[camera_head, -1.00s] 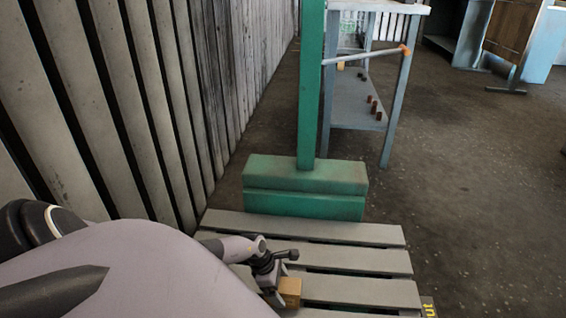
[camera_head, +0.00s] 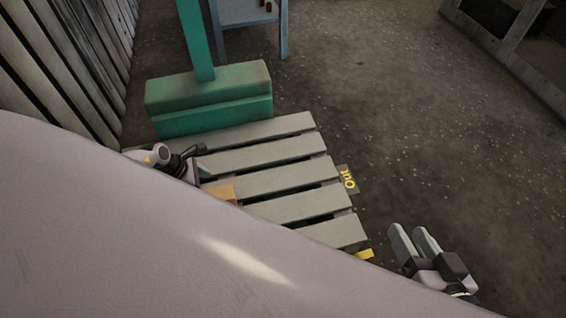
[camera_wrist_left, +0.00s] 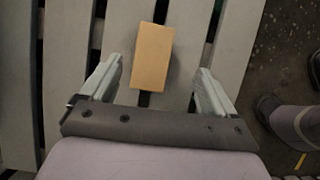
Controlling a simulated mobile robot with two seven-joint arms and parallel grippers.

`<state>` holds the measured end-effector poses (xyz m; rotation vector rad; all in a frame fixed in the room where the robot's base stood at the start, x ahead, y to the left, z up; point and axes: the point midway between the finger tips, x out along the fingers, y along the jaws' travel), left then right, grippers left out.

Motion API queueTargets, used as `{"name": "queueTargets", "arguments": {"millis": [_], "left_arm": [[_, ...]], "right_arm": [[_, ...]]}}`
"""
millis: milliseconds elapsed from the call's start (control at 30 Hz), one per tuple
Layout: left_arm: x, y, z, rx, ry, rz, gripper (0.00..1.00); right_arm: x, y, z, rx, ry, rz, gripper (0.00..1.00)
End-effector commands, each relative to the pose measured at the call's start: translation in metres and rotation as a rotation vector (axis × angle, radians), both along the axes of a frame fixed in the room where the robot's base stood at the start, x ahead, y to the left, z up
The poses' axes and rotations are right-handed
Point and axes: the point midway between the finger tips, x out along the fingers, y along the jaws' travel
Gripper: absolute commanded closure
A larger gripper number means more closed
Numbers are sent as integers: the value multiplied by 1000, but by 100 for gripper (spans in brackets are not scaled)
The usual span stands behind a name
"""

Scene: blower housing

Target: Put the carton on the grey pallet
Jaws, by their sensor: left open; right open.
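The carton (camera_head: 222,192) is a small tan box lying on the slats of the grey pallet (camera_head: 285,182). In the left wrist view the carton (camera_wrist_left: 152,57) lies across the gap between two pallet slats (camera_wrist_left: 72,60). My left gripper (camera_head: 203,172) is open beside the carton, partly hidden by my arm. In the left wrist view its two fingers (camera_wrist_left: 159,70) stand apart on either side of the carton's near end, with gaps to both sides. My right gripper (camera_head: 410,228) is open and empty over the floor, right of the pallet.
A green post on a block base (camera_head: 210,98) stands at the pallet's far edge. A slatted wall (camera_head: 60,70) runs along the left. The floor (camera_head: 400,110) to the right is clear.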

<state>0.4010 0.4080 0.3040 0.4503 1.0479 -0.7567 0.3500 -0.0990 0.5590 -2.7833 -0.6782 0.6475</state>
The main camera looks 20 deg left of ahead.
Motion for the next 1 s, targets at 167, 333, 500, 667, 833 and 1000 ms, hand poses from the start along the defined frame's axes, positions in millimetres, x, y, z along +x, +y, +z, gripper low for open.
{"name": "queueTargets", "arguments": {"millis": [167, 333, 500, 667, 833, 1000], "left_arm": [[26, -105, 33, -313, -105, 154, 11], [43, -201, 102, -725, -137, 391, 11], [45, -261, 183, -1146, -56, 645, 11], [37, -286, 251, -1548, 159, 944, 11], [25, -284, 275, -1873, 531, 1352, 11], [3, -284, 267, -2052, 1008, 1783, 11]], "right_arm": [[0, 0, 0, 0, 0, -1, 57], [0, 0, 0, 0, 0, -1, 57], [0, 0, 0, 0, 0, 0, 57], [0, 0, 0, 0, -1, 0, 57], [0, 0, 0, 1, 0, -1, 57], [0, 0, 1, 1, 0, -1, 57]]}}
